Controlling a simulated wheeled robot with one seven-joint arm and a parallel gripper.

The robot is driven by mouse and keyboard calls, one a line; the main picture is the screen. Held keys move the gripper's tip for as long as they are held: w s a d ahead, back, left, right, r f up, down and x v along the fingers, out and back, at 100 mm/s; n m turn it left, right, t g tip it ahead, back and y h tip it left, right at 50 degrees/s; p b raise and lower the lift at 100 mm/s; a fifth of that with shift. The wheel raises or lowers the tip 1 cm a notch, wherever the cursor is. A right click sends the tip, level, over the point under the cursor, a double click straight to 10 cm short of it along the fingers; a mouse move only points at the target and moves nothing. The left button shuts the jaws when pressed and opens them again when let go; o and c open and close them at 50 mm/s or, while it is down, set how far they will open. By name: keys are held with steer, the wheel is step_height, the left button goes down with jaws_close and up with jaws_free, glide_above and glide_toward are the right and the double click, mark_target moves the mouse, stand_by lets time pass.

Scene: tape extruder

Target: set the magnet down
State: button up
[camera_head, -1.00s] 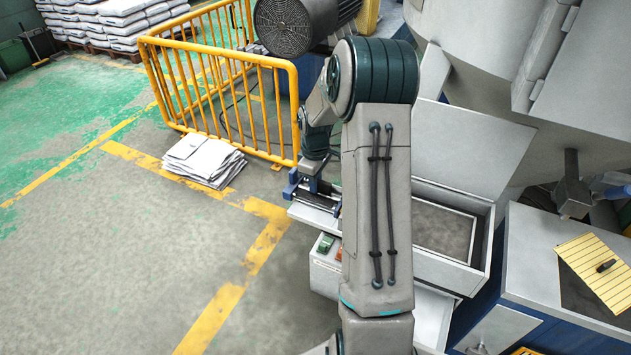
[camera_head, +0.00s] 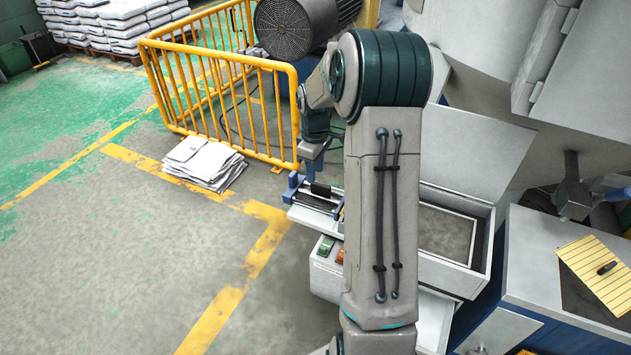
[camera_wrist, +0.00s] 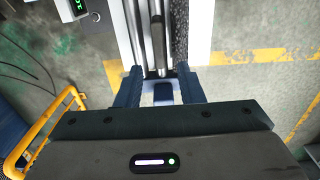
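A dark narrow bar, which I take to be the magnet, lies along the silver rails of the machine bed in the wrist view (camera_wrist: 157,45). In the head view a small dark block (camera_head: 321,190) shows on the same bed, apparently the same thing. My gripper (camera_wrist: 160,90) is open, its two blue-grey fingers standing wide apart. The bar lies beyond the fingertips, and nothing appears gripped. A blue part of the machine shows between the fingers, below them. In the head view my gripper (camera_head: 311,164) is over the bed's left end, partly hidden by my arm.
A yellow railing (camera_head: 225,95) stands behind and left of the bed. White sacks (camera_head: 204,162) lie on the floor beside it. A control box with green and red buttons (camera_head: 328,256) is in front. A grey tray (camera_head: 447,235) is at right.

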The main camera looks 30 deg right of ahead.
step_height(320, 180, up, 6)
steer(key=s+a+r+m+t, duration=0.1)
steer(key=s+a+r+m, duration=0.15)
steer(key=s+a, duration=0.3)
steer(key=s+a+r+m, duration=0.1)
steer(key=s+a+r, duration=0.3)
steer(key=s+a, duration=0.15)
steer(key=s+a+m+t, duration=0.2)
steer(key=s+a+m, duration=0.2)
steer(key=s, duration=1)
steer(key=shift+s+a+f, duration=0.25)
steer(key=shift+a+f, duration=0.1)
steer(key=shift+f, duration=0.05)
